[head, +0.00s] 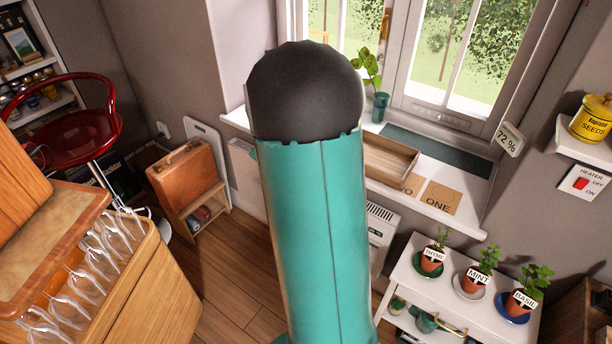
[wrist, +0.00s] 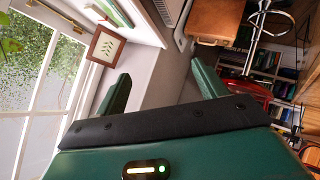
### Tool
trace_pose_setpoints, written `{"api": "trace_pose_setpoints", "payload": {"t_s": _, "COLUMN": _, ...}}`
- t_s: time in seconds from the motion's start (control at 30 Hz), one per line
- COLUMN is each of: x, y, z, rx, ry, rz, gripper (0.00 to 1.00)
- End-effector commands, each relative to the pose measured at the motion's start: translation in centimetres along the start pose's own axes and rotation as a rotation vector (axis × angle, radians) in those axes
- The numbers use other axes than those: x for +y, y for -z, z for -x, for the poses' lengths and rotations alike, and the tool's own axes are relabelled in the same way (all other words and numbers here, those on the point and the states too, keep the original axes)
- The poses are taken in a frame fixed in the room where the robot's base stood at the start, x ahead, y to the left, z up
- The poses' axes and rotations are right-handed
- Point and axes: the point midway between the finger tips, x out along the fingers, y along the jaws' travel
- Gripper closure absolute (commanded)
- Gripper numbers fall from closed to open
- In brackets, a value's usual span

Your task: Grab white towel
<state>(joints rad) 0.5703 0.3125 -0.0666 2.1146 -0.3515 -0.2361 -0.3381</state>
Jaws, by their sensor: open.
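I see no white towel that I can make out in either view. My gripper (wrist: 160,86) shows in the wrist view as two dark green fingers set wide apart on a black bar. It is open, with nothing between the fingers. The gripper is not visible in the head view, where my teal arm covers the middle and hides what is behind it.
A brown case (head: 183,173) sits on a low wooden stand at left. A red stool (head: 75,120) and a wooden cabinet with hanging glasses (head: 100,255) are nearby. Potted herbs (head: 475,275) stand on a white shelf at right, below the windowsill (head: 440,215). Wooden floor (head: 235,270) is clear between.

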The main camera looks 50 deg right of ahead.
Motion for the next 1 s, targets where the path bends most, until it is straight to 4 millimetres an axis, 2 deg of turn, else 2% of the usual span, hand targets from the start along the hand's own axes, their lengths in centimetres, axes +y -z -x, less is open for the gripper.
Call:
{"api": "trace_pose_setpoints", "payload": {"t_s": 0.03, "x": 0.8, "y": -2.3, "z": -2.2, "rx": 0.001, "ry": -0.012, "rz": 0.013, "gripper": 0.29}}
{"api": "trace_pose_setpoints", "payload": {"t_s": 0.1, "x": 2.0, "y": -4.8, "z": -4.6, "rx": 0.021, "ry": -0.033, "rz": 0.037, "gripper": 0.29}}
{"api": "trace_pose_setpoints", "payload": {"t_s": 0.17, "x": 2.8, "y": -7.3, "z": -6.5, "rx": 0.038, "ry": -0.048, "rz": 0.059, "gripper": 0.29}}
{"api": "trace_pose_setpoints", "payload": {"t_s": 0.3, "x": 4.0, "y": -13.6, "z": -10.2, "rx": 0.081, "ry": -0.078, "rz": 0.102, "gripper": 0.29}}
{"api": "trace_pose_setpoints", "payload": {"t_s": 0.43, "x": 4.2, "y": -19.9, "z": -12.7, "rx": 0.126, "ry": -0.101, "rz": 0.135, "gripper": 0.29}}
{"api": "trace_pose_setpoints", "payload": {"t_s": 0.6, "x": 3.5, "y": -27.7, "z": -14.4, "rx": 0.188, "ry": -0.129, "rz": 0.163, "gripper": 0.29}}
{"api": "trace_pose_setpoints", "payload": {"t_s": 0.7, "x": 2.8, "y": -30.6, "z": -14.7, "rx": 0.218, "ry": -0.142, "rz": 0.171, "gripper": 0.29}}
{"api": "trace_pose_setpoints", "payload": {"t_s": 0.8, "x": 2.4, "y": -32.1, "z": -14.8, "rx": 0.235, "ry": -0.150, "rz": 0.174, "gripper": 0.29}}
{"api": "trace_pose_setpoints", "payload": {"t_s": 0.9, "x": 2.3, "y": -32.4, "z": -15.3, "rx": 0.245, "ry": -0.154, "rz": 0.177, "gripper": 0.29}}
{"api": "trace_pose_setpoints", "payload": {"t_s": 1.0, "x": 2.5, "y": -32.1, "z": -16.7, "rx": 0.246, "ry": -0.153, "rz": 0.178, "gripper": 0.29}}
